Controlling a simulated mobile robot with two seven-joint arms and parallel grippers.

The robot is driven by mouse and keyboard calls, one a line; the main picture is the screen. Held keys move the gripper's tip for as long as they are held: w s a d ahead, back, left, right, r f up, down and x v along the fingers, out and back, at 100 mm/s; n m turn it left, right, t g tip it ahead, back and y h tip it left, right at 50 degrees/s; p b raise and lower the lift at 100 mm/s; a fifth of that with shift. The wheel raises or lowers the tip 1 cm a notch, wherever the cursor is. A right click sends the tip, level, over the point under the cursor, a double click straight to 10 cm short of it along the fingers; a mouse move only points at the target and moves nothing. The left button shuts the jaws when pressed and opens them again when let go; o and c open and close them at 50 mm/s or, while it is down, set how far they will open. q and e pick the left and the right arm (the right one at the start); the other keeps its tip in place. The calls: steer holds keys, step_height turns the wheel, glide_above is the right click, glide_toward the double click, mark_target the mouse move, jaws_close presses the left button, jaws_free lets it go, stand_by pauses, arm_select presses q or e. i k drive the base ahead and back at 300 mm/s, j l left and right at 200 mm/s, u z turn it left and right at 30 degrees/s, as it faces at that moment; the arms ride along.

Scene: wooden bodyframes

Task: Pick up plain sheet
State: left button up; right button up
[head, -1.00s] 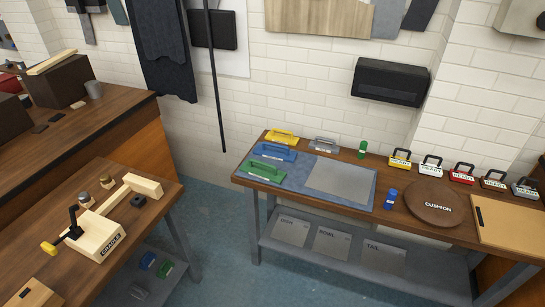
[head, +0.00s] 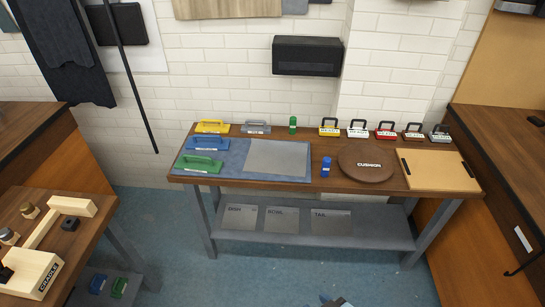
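A plain grey sheet (head: 277,158) with no visible label lies flat on the right part of a blue mat (head: 232,174). The mat lies on the left half of the wooden workbench (head: 330,183). Nothing covers the sheet. Neither of my grippers can be made out in the head view. A small blue and dark shape shows at the bottom edge, too cut off to identify.
Yellow, grey, blue and green handled tools surround the sheet's left and back. Labelled sheets (head: 240,217) lie on the lower shelf. Floor in front is clear.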

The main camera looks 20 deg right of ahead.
mark_target(271, 157)
steer(key=i+l+u, duration=0.3)
steer(key=i+l, duration=0.15)
steer(key=i+l+u, duration=0.15)
steer(key=l, duration=0.3)
steer(key=i+l+u, duration=0.3)
steer(key=l, duration=0.4)
steer(key=i+l+u, duration=0.15)
steer(key=l, duration=0.25)
steer(key=i+j, duration=0.05)
steer(key=i, duration=0.05)
